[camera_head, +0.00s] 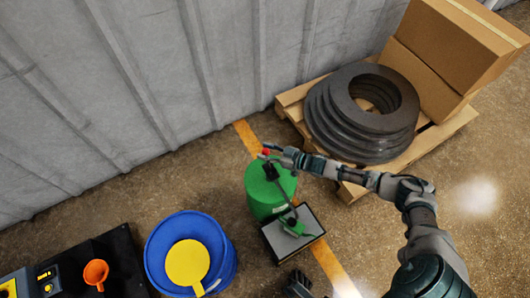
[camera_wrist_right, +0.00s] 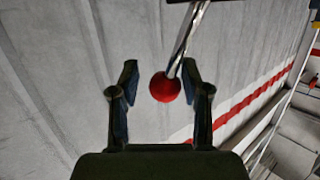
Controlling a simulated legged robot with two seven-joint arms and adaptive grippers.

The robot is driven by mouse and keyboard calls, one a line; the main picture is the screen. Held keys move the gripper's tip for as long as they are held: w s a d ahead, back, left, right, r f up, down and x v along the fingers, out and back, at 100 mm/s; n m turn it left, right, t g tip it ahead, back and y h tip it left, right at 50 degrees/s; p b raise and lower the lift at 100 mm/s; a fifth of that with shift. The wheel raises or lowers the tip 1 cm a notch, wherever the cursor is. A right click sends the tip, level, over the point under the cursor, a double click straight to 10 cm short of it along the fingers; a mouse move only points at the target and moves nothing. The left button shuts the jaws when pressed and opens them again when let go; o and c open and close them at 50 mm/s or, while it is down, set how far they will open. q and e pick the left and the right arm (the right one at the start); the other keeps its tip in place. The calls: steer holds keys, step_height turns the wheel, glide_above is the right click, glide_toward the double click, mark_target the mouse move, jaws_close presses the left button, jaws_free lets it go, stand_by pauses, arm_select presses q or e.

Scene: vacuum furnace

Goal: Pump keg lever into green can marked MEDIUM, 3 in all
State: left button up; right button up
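A green drum-shaped vessel (camera_head: 262,205) stands on the floor at the middle of the head view. A thin lever rod with a red knob (camera_head: 266,151) rises over it from a small green fitting (camera_head: 293,226) on a grey-topped box. My right gripper (camera_head: 271,155) is at the knob. In the right wrist view it is open, with the red knob (camera_wrist_right: 165,88) and metal rod between or just beyond its fingers; contact is not clear. A dark part at the bottom edge may be my left gripper (camera_head: 298,285), its fingers unclear. No MEDIUM marking is readable.
A blue drum (camera_head: 157,257) with a yellow piece (camera_head: 187,262) stands left of the green vessel. A black unit with an orange funnel (camera_head: 96,272) is at lower left. A pallet (camera_head: 441,133) with dark rings (camera_head: 335,122) and cartons (camera_head: 425,77) stands at upper right. A corrugated wall runs behind.

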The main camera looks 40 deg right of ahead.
steer(key=shift+f, duration=0.1)
steer(key=shift+s, duration=0.4)
steer(key=v, duration=1.1)
steer(key=shift+d, duration=0.2)
steer(key=shift+f, duration=0.1)
